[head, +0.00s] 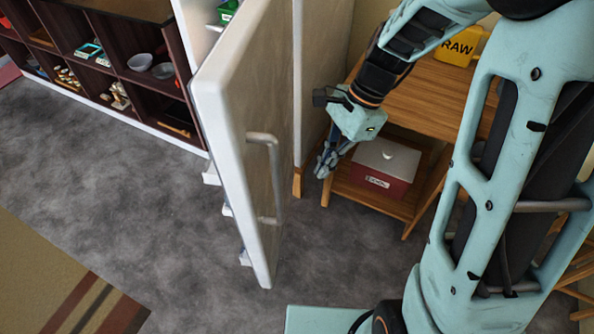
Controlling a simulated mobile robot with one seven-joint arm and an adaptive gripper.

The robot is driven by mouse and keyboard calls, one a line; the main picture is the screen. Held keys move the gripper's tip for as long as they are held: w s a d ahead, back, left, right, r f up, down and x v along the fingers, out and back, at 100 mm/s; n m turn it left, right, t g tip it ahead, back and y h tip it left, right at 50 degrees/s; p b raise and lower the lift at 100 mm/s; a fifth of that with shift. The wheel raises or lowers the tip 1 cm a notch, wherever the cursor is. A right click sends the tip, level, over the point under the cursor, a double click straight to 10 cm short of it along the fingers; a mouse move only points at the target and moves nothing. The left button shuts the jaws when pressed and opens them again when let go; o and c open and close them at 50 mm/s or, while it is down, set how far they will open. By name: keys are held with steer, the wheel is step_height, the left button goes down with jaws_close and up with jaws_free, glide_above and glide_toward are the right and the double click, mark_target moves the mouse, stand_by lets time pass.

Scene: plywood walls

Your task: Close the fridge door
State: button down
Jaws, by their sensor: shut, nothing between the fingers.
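The fridge door (228,120) stands wide open in the head view, swung out toward me, with its outer face and grey bar handle (265,180) turned to the right. Part of the fridge body (322,60) shows behind it. Door shelves stick out along its left edge. My gripper (322,172) hangs to the right of the door, near the fridge's lower side and a wooden stand. It is shut and empty, and appears apart from the door and its handle.
A wooden stand (415,95) holds a yellow item (462,45) on top and a red and white box (385,168) below. A dark cubby shelf (125,60) lines the back left. Grey carpet (120,180) left of the door is clear. A striped rug (50,280) lies front left.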

steer(key=s+a+f, duration=0.4)
steer(key=a+f, duration=0.2)
steer(key=f, duration=0.3)
steer(key=shift+a+b, duration=0.3)
steer(key=shift+b, duration=0.1)
